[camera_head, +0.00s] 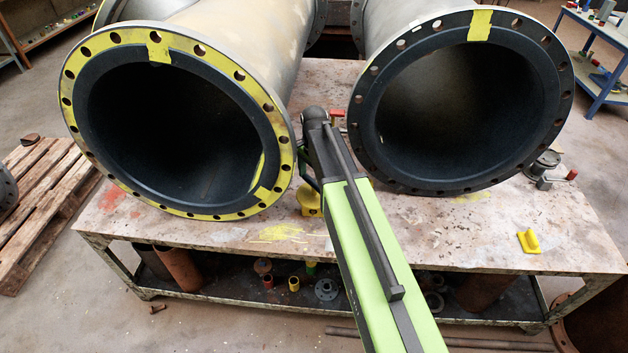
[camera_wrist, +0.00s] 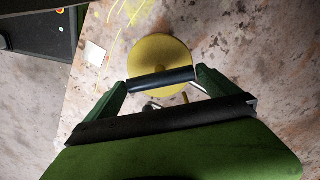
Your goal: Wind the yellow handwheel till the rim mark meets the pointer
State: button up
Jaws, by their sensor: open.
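A yellow round disc, which looks like the yellow handwheel (camera_wrist: 158,52), lies under my gripper (camera_wrist: 162,80) in the wrist view. My two green fingers are spread apart on either side of its near part. A dark cylindrical bar crosses the disc between the fingers; I cannot tell whether it belongs to the wheel. In the head view a small yellow piece, likely the same handwheel (camera_head: 309,203), stands on the worktable beside my arm, partly hidden by it. Contact between fingers and wheel cannot be told. I cannot make out the rim mark or the pointer.
Two large dark-lined flanged pipes, left (camera_head: 279,150) and right (camera_head: 362,128), rest on the stained worktable (camera_head: 470,235) on either side of my arm. A yellow block (camera_head: 529,241) lies at the front right, with clear table around it. A wooden pallet (camera_head: 45,190) is at the left.

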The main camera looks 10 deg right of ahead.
aim_at(314, 182)
notch_tip(314, 182, up, 17)
jog(key=p, duration=1.7)
jog(key=shift+r, duration=0.15)
